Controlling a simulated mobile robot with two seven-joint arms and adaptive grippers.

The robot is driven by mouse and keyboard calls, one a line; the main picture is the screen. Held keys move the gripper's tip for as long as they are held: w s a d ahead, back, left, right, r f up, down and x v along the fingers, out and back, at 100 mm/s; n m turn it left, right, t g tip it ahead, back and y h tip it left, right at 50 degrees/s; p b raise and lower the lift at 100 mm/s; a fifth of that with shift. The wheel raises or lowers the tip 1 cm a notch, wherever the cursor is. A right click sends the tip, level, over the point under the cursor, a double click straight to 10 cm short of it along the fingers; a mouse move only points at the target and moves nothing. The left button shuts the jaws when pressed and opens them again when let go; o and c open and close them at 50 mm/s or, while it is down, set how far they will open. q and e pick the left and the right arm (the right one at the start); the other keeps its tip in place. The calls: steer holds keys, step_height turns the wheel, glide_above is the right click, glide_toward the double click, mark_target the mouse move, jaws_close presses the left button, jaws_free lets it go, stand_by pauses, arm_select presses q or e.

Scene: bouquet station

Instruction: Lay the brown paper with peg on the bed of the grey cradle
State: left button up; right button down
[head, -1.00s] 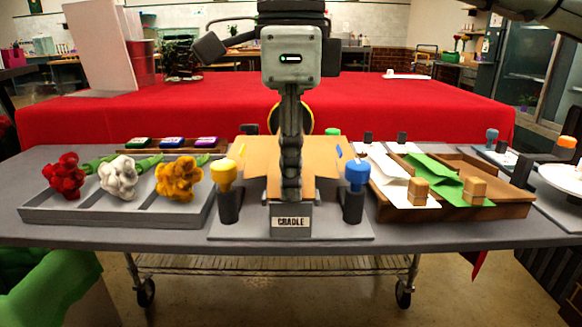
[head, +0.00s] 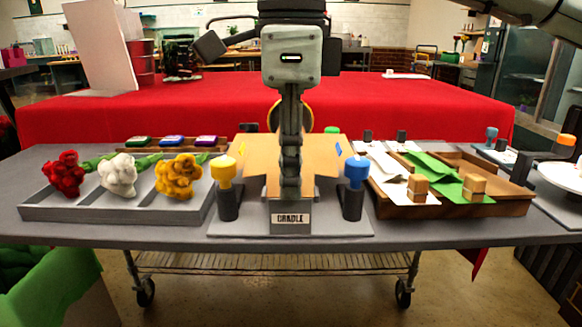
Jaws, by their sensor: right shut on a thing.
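The brown paper (head: 254,160) lies spread over the grey cradle (head: 291,228) in the middle of the table. The cradle's front carries a label reading CRADLE. My right gripper (head: 290,190) points straight down over the paper's middle and is shut on the paper's peg. The fingers hide the peg, and I cannot tell whether the paper rests fully on the bed. My left gripper is not in view.
A yellow-topped post (head: 224,185) and a blue-topped post (head: 355,185) flank the cradle. A grey tray (head: 120,212) with red, white and yellow flowers is at left. A wooden tray (head: 480,208) with white and green papers is at right.

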steer(key=shift+s+f, duration=0.15)
steer(key=shift+f, duration=0.5)
steer(key=c, duration=1.4)
jaws_free()
steer(key=shift+o, duration=0.5)
steer(key=shift+r, duration=0.1)
steer(key=shift+o, duration=0.2)
steer(key=shift+w, duration=0.2)
steer(key=o, duration=0.5)
steer(key=shift+r, duration=0.25)
steer(key=shift+r+p, duration=2.75)
steer(key=shift+r, duration=0.7)
